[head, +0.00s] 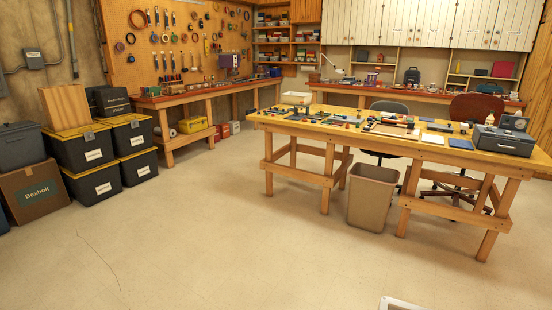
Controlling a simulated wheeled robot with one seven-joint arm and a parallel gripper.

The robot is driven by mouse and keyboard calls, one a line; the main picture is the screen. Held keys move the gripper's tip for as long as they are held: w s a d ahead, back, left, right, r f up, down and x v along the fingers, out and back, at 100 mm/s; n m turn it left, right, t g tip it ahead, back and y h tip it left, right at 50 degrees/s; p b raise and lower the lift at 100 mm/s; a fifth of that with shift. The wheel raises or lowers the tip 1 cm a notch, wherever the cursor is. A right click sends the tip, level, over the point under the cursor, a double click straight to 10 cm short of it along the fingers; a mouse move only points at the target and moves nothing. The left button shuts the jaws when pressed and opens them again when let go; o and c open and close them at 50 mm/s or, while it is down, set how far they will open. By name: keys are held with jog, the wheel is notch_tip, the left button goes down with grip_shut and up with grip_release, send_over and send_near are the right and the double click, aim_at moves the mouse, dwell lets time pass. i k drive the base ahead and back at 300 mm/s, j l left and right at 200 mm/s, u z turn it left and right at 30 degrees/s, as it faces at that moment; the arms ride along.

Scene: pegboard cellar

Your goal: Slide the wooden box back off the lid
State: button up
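A light wooden box (69,107) with vertical grain stands upright on the yellow lid (74,133) of a black storage tote (84,153), at the left of the head view. It covers much of the lid; the lid's front edge shows below it. Whether the box overhangs the back of the lid is hidden. My gripper is not in view, and nothing is seen touching the box.
More black totes with yellow lids (130,119) stand beside and below, one bearing dark cases (110,101). A cardboard box (37,192) and a grey bin (20,147) are at left. The floor (190,235) ahead is clear. A worktable (470,155) stands right, with a waste bin (372,200).

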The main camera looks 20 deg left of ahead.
aim_at(66, 107)
jog(key=i+j+u, duration=0.15)
jog(key=j+u, duration=0.25)
jog(key=i+j+u, duration=0.55)
jog(key=j+u, duration=0.2)
jog(key=i+j+u, duration=0.65)
jog(key=i, duration=0.4)
jog(key=i+j+u, duration=0.1)
jog(key=i+u, duration=0.15)
jog(key=i, duration=0.35)
jog(key=i+u, duration=0.25)
jog(key=i, duration=0.4)
jog(key=i+l+u, duration=0.25)
jog(key=i, duration=0.4)
jog(key=i+l+u, duration=0.25)
jog(key=i, duration=0.4)
jog(key=i+l+u, duration=0.15)
jog(key=i+u, duration=0.25)
jog(key=i+l+u, duration=0.15)
jog(key=u, duration=0.25)
jog(key=i+l+u, duration=0.25)
jog(key=l+u, duration=0.2)
jog(key=i+l+u, duration=0.15)
jog(key=l+u, duration=0.25)
jog(key=i+l+u, duration=0.2)
jog(key=l, duration=0.2)
jog(key=l+u, duration=0.15)
jog(key=l, duration=0.25)
jog(key=i+z, duration=0.2)
jog(key=z, duration=1.9)
jog(key=i+l, duration=0.05)
